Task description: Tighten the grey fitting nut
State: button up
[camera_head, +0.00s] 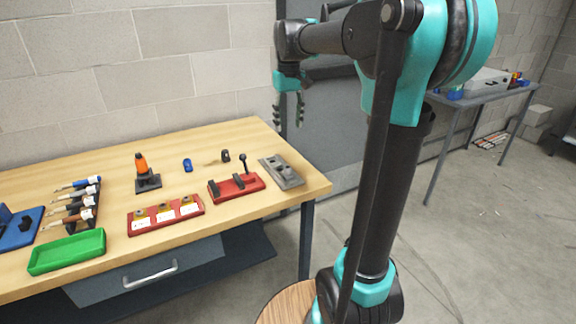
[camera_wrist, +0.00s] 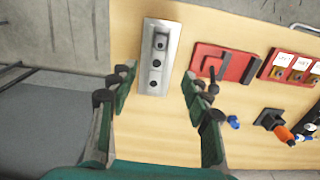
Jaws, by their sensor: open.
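A grey metal plate (camera_head: 272,167) lies near the right end of the wooden bench, with small dark round and nut-like fittings on it. In the wrist view the plate (camera_wrist: 149,28) stands upright in the picture, with three fittings in a row; the top one (camera_wrist: 160,42) looks most raised. I cannot tell for certain which one is the grey fitting nut. My gripper (camera_head: 289,115) hangs above and behind the plate, clear of it. In the wrist view its open, empty fingers (camera_wrist: 158,76) show on either side of the plate's lower end.
A red block with a black lever (camera_head: 247,184) lies next to the plate. A red labelled tray (camera_head: 137,229), orange-and-black tool on a stand (camera_head: 142,164), blue piece (camera_head: 187,165), tool rack and green tray (camera_head: 67,250) lie farther left. A grey door stands behind my gripper.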

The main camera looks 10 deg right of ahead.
aim_at(288, 167)
notch_tip(288, 167, down, 17)
jog(key=shift+w+r, duration=0.1)
jog(key=shift+w, duration=0.05)
dwell(0.5)
jog(key=c, duration=1.1)
grip_shut()
